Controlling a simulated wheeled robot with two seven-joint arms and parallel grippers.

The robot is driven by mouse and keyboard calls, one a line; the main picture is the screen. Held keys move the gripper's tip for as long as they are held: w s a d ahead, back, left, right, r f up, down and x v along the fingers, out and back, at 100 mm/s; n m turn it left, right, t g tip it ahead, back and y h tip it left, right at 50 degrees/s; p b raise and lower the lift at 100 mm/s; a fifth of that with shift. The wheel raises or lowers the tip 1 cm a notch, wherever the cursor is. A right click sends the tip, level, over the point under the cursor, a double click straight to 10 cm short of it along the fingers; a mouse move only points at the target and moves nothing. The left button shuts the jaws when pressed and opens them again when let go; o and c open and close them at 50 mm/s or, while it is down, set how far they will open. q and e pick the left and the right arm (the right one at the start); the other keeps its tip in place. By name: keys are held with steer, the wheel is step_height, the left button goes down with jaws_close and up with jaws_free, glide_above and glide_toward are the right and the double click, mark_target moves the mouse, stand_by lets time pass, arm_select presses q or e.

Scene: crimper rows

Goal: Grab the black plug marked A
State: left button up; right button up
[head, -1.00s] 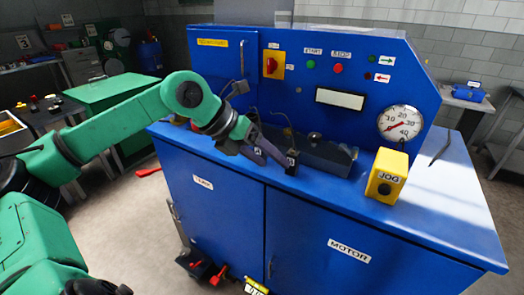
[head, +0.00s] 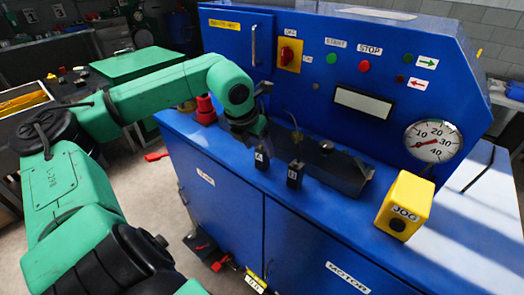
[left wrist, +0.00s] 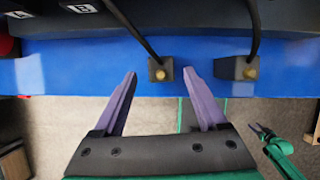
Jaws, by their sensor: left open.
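The black plug marked A (head: 261,160) stands upright on the blue machine's ledge, with its white label facing the front and a cable from its top. A similar black plug marked B (head: 295,175) stands just right of it. My left gripper (head: 252,138) is close above and behind plug A in the head view; its fingers are hard to make out there. In the left wrist view my left gripper (left wrist: 160,76) is open and empty, with a plug (left wrist: 160,71) at its fingertips; by position it looks like A. The second plug (left wrist: 236,69) is to the right. Their front labels are hidden there.
A dark block (head: 340,178) lies right of the plugs. A yellow JOG box (head: 405,205) stands further right, and a red knob (head: 205,108) stands to the left. Cables rise by the plugs. The control panel (head: 350,65) stands close behind.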

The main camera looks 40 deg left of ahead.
mark_target(261, 148)
arm_select(q)
steer(key=shift+w+f+p, duration=0.75)
steer(key=shift+f, duration=0.1)
steer(key=shift+w+f, duration=0.1)
steer(key=shift+f, duration=0.55)
steer(key=shift+p+x, duration=0.3)
steer(key=shift+x, duration=0.75)
steer(key=shift+w+f, duration=0.2)
steer(key=shift+w, duration=0.1)
steer(key=shift+s+r, duration=0.1)
steer(key=shift+s, duration=0.05)
steer(key=c, duration=1)
jaws_close()
arm_select(e)
steer(key=shift+w+a+r, duration=0.15)
steer(key=shift+w+r, duration=1.05)
steer(key=shift+r, duration=0.05)
